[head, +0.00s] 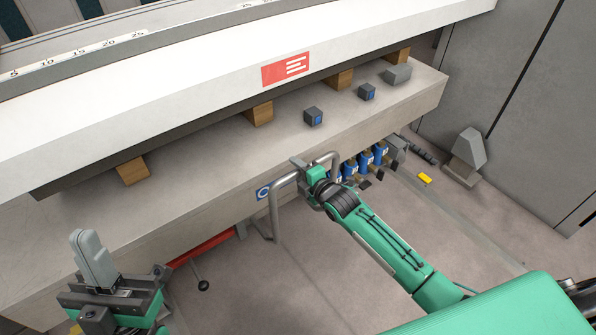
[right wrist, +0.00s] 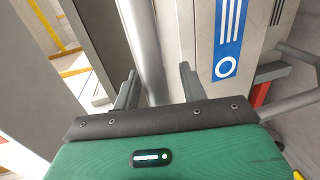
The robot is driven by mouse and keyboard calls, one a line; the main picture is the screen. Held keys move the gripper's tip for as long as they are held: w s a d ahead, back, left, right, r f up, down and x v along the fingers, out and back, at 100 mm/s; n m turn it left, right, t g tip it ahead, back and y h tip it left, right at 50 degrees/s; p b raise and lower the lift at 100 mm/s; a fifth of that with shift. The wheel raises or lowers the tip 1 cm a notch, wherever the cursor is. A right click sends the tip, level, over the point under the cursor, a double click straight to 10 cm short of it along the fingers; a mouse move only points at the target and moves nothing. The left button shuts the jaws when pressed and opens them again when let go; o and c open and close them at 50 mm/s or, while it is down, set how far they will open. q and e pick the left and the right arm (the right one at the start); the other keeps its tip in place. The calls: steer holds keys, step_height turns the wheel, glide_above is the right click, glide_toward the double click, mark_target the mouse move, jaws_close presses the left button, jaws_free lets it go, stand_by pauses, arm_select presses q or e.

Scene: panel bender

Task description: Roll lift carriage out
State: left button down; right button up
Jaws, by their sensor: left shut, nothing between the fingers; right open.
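A grey tubular handle (head: 275,210) stands out from the front of the pale machine bed in the head view. I take it to be the lift carriage's handle; the carriage body is mostly hidden under the bed. My right gripper (head: 302,175) is at the top of this handle, open. In the right wrist view the grey tube (right wrist: 143,45) runs between the two spread fingers (right wrist: 158,85), closer to the left finger, with a gap on the right. My left gripper (head: 95,258) is shut and empty, at the lower left in front of the bed.
A blue label (head: 264,193) is beside the handle. A red bar (head: 205,246) and a black-knobbed lever (head: 203,285) sit low on the left. Blue units (head: 365,162) line the right. A yellow piece (head: 425,180) lies on the floor. Floor in front is largely clear.

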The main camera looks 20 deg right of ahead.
steer(key=shift+c, duration=0.2)
jaws_close()
steer(key=shift+f, duration=0.1)
steer(key=shift+s, duration=0.15)
